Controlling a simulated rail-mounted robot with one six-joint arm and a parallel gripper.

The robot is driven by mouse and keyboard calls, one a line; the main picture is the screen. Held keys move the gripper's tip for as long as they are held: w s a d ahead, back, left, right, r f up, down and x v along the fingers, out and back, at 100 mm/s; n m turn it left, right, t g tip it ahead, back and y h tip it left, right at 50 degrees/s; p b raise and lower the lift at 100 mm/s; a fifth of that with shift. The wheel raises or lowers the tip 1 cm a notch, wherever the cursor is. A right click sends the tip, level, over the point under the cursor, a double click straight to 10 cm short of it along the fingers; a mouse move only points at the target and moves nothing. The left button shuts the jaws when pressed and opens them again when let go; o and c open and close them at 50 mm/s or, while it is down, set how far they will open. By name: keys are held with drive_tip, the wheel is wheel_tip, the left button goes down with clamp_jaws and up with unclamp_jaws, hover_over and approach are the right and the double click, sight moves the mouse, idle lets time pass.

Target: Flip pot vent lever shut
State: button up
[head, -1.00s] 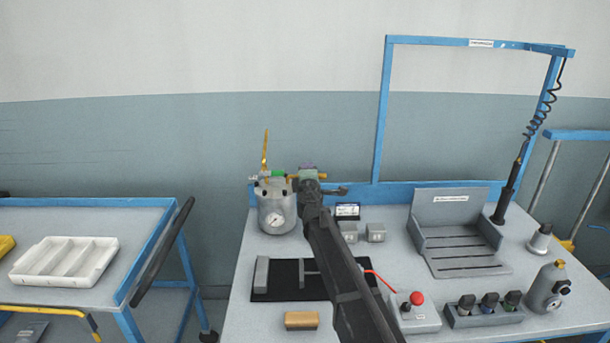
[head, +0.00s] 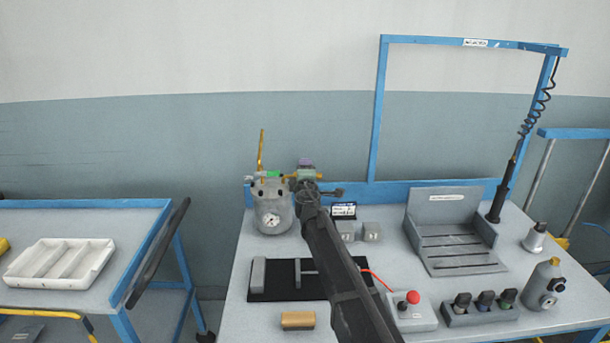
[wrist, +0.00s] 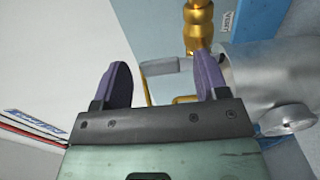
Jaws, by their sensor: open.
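The silver pot (head: 272,212) with a round gauge stands at the back left of the bench. A tall yellow piece (head: 261,150) and a green part (head: 272,174) show at its top. My gripper (head: 306,172) is just right of the pot's top. In the wrist view, the purple fingers of my gripper (wrist: 165,82) are apart. A grey bar (wrist: 165,66) and thin yellow parts show beyond and between them; I cannot tell whether they touch. A brass fitting (wrist: 198,28) stands beside a VENT label (wrist: 230,18). Which piece is the vent lever is unclear.
A small display (head: 343,210) and grey blocks sit right of the pot. A black mat (head: 285,292) with grey pieces and a tan block (head: 298,320) lie in front. A red-button box (head: 412,312) is at front right. The blue frame (head: 375,110) rises behind.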

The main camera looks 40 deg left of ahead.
drive_tip(key=v, duration=1)
drive_tip(key=shift+s+d, duration=0.25)
drive_tip(key=shift+s, duration=0.05)
